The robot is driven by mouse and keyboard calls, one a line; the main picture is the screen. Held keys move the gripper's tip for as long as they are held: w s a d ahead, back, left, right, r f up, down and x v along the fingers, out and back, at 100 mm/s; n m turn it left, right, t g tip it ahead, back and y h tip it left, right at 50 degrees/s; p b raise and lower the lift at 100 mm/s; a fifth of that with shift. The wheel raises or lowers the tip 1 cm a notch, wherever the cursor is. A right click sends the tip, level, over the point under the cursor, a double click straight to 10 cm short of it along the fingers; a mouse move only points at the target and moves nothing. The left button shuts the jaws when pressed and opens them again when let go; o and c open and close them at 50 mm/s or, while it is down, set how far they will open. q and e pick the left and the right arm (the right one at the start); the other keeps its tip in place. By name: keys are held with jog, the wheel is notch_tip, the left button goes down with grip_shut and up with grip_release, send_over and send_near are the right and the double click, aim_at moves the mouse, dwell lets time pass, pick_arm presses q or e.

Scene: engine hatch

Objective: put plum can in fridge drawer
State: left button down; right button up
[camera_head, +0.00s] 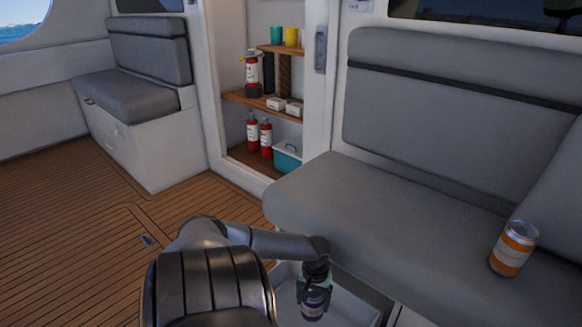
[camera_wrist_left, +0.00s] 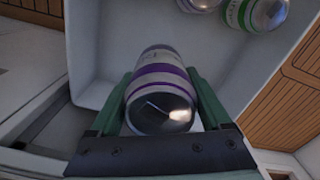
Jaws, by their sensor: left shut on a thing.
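The plum can (camera_head: 313,303), silver with a purple band, is held upright or nearly so by my left gripper (camera_head: 315,284) at the open fridge drawer (camera_head: 356,303) under the seat. In the left wrist view the plum can (camera_wrist_left: 160,92) sits between the two green fingers of my left gripper (camera_wrist_left: 165,110), which is shut on it. The pale drawer (camera_wrist_left: 105,60) lies around and beyond the can. I cannot tell whether the can touches the drawer floor. My right gripper is not in view.
A silver can with a green band (camera_wrist_left: 254,12) and another silver can (camera_wrist_left: 199,4) are in the drawer. An orange can (camera_head: 513,248) stands on the grey seat (camera_head: 390,210). A shelf cabinet (camera_head: 262,100) with red extinguishers stands behind. Wooden floor (camera_head: 70,240) is clear at left.

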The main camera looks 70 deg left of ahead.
pick_arm(q)
notch_tip(320, 180, down, 3)
jog(key=shift+r+b, duration=0.15)
jog(key=shift+b, duration=0.7)
jog(key=shift+f+b, duration=0.4)
notch_tip(320, 180, down, 10)
jog(key=b, duration=0.6)
jog(key=shift+w+r, duration=0.1)
jog(key=shift+r, duration=0.15)
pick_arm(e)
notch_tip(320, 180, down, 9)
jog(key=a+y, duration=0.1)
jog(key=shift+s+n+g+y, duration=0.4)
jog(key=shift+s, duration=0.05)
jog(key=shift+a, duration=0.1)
pick_arm(q)
grip_release()
